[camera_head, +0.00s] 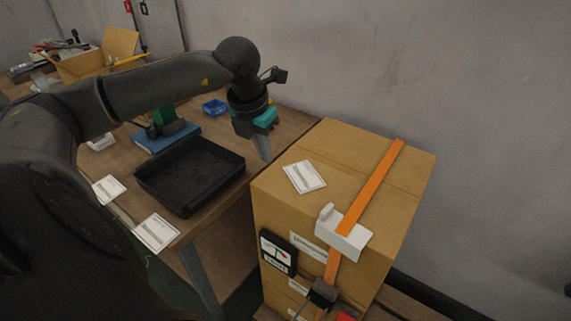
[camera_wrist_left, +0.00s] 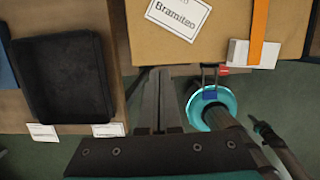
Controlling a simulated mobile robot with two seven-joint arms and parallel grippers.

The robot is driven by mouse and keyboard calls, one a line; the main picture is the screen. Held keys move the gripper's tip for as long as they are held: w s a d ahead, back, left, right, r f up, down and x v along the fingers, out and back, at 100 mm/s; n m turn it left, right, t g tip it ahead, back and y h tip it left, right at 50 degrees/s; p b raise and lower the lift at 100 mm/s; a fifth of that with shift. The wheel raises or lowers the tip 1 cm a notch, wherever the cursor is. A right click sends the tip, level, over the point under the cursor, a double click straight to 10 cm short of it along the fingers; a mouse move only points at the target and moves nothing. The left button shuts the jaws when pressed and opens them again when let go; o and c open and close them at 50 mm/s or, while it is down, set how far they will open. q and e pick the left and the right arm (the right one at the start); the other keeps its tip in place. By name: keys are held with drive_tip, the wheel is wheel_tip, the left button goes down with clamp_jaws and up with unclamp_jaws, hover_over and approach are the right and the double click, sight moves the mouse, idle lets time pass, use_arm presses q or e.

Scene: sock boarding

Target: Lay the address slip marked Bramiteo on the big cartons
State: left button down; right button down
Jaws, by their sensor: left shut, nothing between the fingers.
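The address slip marked Bramiteo (camera_head: 304,177) lies flat on top of the big cartons (camera_head: 385,160), left of the orange strap. Its printed name is readable in the left wrist view (camera_wrist_left: 178,18). My left gripper (camera_head: 264,150) is shut and empty, behind and left of the slip and apart from it, near the cartons' back left edge. Its closed fingers also show in the left wrist view (camera_wrist_left: 160,100).
An orange strap (camera_head: 374,185) with a white corner piece (camera_head: 343,234) crosses the cartons. A black tray (camera_head: 189,207) stands on the wooden table, with other slips (camera_head: 156,232) (camera_head: 108,189) at its front edge. A blue bin (camera_head: 214,107) sits behind. The carton top's back is clear.

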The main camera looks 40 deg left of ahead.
sight(284, 177)
use_arm(q)
drive_tip(key=b+x, duration=0.1)
drive_tip(key=x, duration=0.8)
drive_tip(key=shift+s+f, duration=0.1)
drive_tip(key=shift+w+a+f, duration=0.1)
drive_tip(key=shift+w+f, duration=0.15)
drive_tip(key=shift+f, duration=0.35)
drive_tip(key=shift+w+a+r, duration=0.15)
drive_tip(key=shift+w+r, duration=0.05)
drive_tip(key=shift+w, duration=0.75)
drive_tip(key=shift+w+a, duration=0.15)
drive_tip(key=shift+w, duration=0.8)
use_arm(e)
drive_tip(key=shift+a+f, duration=0.3)
drive_tip(key=shift+f, duration=0.4)
